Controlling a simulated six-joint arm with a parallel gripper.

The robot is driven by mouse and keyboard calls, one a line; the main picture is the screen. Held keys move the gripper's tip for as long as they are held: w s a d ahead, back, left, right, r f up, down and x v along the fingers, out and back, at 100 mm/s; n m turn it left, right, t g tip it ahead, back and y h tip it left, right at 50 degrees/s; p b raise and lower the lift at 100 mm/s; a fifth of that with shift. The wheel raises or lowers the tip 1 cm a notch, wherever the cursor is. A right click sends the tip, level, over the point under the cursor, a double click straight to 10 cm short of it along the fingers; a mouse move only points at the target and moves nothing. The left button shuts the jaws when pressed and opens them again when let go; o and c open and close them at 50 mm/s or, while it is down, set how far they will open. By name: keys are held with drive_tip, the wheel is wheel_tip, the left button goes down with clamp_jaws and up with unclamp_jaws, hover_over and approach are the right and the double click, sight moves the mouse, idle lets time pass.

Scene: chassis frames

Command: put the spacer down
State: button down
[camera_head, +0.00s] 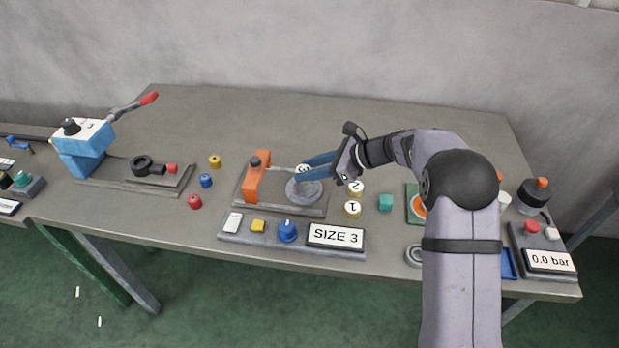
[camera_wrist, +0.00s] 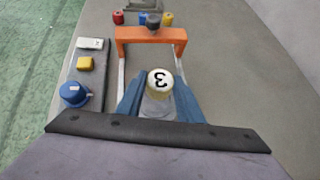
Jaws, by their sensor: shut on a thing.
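The cream spacer marked 3 (camera_head: 303,169) is between the blue fingers of my gripper (camera_head: 306,168), which is shut on it. In the wrist view the spacer (camera_wrist: 159,80) shows its marked top upright between the two fingers (camera_wrist: 160,96). It is over the round grey plate (camera_head: 304,191) of a fixture with an orange bridge (camera_head: 257,178). I cannot tell whether the spacer touches the plate. Spacers marked 2 (camera_head: 356,187) and 1 (camera_head: 352,209) stand right of the fixture.
In front is a panel with a blue knob (camera_head: 287,231), a yellow button (camera_head: 258,226) and a "SIZE 3" display (camera_head: 335,236). A teal block (camera_head: 385,202) stands to the right. A blue press (camera_head: 84,146) and small coloured pieces are left. The table's back is clear.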

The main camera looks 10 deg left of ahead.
drive_tip(key=shift+f+p, duration=0.45)
drive_tip(key=shift+f, duration=1.35)
drive_tip(key=shift+f, duration=0.15)
drive_tip(key=c, duration=1.2)
unclamp_jaws()
drive_tip(key=shift+d+r, duration=0.25)
drive_tip(key=shift+d, duration=0.05)
drive_tip(key=b+v, duration=0.2)
drive_tip(key=v, duration=0.9)
drive_tip(key=shift+s+r+b, duration=0.1)
drive_tip(key=shift+r+b, duration=0.1)
drive_tip(key=shift+b, duration=0.2)
